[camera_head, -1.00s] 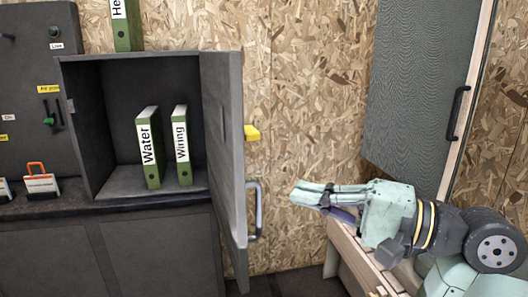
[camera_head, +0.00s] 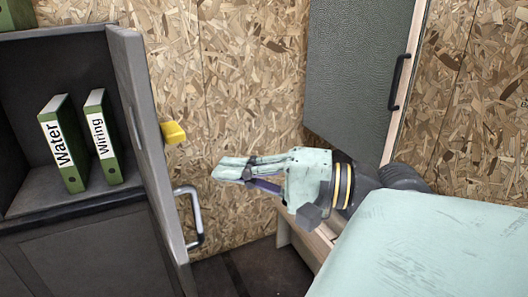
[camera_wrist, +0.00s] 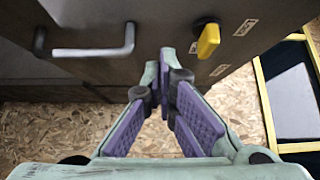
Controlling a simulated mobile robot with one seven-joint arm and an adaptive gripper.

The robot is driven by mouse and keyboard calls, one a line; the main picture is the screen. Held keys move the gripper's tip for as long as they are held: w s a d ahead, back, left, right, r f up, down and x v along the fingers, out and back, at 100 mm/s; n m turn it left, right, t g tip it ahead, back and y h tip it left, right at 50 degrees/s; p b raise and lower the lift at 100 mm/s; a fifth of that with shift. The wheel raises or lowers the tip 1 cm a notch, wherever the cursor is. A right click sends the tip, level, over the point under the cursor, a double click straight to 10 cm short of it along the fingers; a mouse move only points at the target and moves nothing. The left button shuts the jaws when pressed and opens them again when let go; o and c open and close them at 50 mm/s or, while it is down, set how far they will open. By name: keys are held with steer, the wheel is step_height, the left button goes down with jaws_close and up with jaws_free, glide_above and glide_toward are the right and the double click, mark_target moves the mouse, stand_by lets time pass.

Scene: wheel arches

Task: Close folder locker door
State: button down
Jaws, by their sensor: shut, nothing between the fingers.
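The grey folder locker door (camera_head: 143,130) stands open, swung out toward me from the locker's right side. Its outer face carries a yellow knob (camera_head: 173,132) and a grey bar handle (camera_head: 192,215). In the wrist view the handle (camera_wrist: 95,52) lies to the left and the yellow knob (camera_wrist: 208,40) to the right. My gripper (camera_head: 220,170) is shut and empty, to the right of the door's outer face and apart from it, pointing left toward it. It shows in the wrist view with its fingers together (camera_wrist: 163,62).
Green folders marked Water (camera_head: 64,145) and Wiring (camera_head: 103,138) stand upright inside the locker (camera_head: 40,200). A dark panel with a black handle (camera_head: 365,70) hangs at upper right. A wooden bench edge (camera_head: 312,243) lies below my arm.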

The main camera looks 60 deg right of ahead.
steer(key=shift+w+a+p, duration=0.5)
steer(key=shift+w+a, duration=1.35)
steer(key=shift+a, duration=0.3)
steer(key=shift+a, duration=0.15)
